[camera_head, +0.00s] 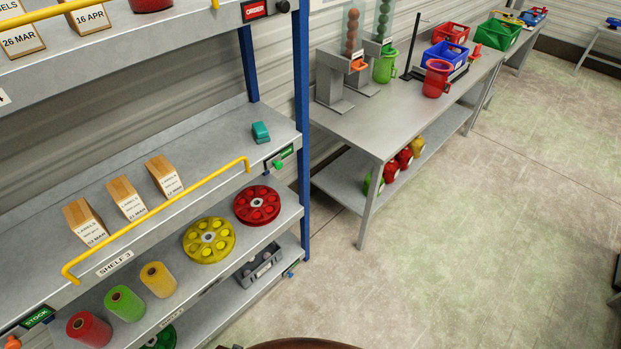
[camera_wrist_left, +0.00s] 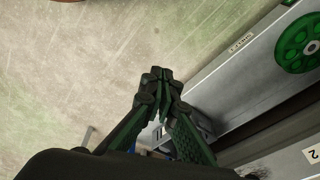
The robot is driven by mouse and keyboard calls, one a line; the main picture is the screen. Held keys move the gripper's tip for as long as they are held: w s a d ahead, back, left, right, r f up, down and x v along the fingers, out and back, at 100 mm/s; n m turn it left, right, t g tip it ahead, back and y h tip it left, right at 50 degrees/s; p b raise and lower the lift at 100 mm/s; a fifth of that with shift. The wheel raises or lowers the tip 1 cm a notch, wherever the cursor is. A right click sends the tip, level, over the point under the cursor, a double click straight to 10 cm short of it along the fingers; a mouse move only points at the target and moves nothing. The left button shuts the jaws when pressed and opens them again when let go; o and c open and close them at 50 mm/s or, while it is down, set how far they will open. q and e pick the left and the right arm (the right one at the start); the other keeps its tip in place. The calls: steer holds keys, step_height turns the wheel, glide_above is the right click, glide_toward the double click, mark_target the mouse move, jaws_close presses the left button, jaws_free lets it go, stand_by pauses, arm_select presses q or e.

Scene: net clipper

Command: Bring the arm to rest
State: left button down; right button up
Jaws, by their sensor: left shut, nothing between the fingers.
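My left gripper (camera_wrist_left: 160,84) shows in the left wrist view. Its dark fingers meet at the tips and hold nothing. Below it is bare floor, and the shelf unit's edge is to its right. The tips look apart from the shelf, though the exact gap is hard to tell. In the head view neither gripper shows. My right gripper is in neither view.
A shelf unit (camera_head: 303,130) stands at the left with label boxes (camera_head: 127,199), reels (camera_head: 257,205) and spools (camera_head: 124,303). A yellow rail (camera_head: 160,217) edges one shelf. A metal table (camera_head: 375,125) with bins stands behind. Floor (camera_head: 480,220) at the right is clear.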

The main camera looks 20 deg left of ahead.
arm_select(q)
steer(key=s+f+g+b, duration=0.1)
steer(key=s+f, duration=1.7)
steer(key=s, duration=0.1)
steer(key=shift+f+m, duration=0.25)
steer(key=shift+m, duration=0.05)
